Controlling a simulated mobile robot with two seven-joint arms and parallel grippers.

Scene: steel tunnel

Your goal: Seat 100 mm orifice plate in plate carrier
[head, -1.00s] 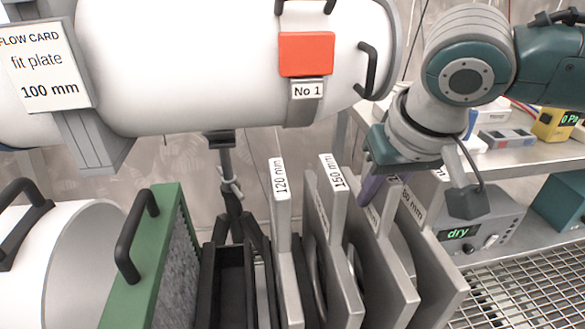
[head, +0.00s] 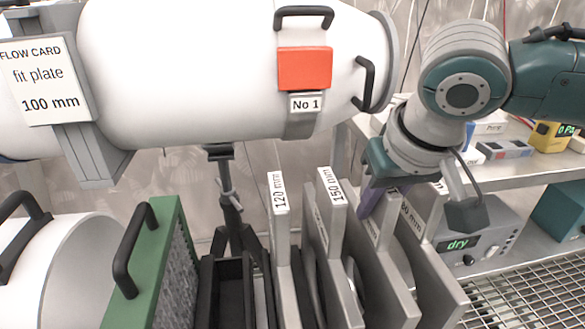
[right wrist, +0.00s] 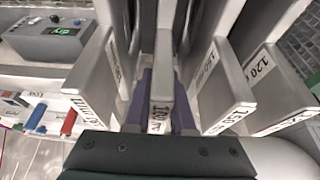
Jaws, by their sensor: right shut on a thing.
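The 100 mm orifice plate (head: 392,285) stands third from the left in a row of grey plates. Its labelled tab (right wrist: 160,110) is between the purple fingers of my right gripper (right wrist: 160,100), which is shut on it. In the head view the right gripper (head: 376,197) reaches down from the upper right and partly hides the tab. The plate stands upright among its neighbours. A flow card (head: 45,82) reading "fit plate 100 mm" hangs on a grey upright frame (head: 98,158) around the white pipe; I cannot tell whether this frame is the plate carrier. My left gripper is out of view.
The 120 mm plate (head: 281,235), 150 mm plate (head: 330,225) and 80 mm plate (head: 440,275) stand close on either side. A "dry" meter (head: 470,248) stands on the right shelf.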

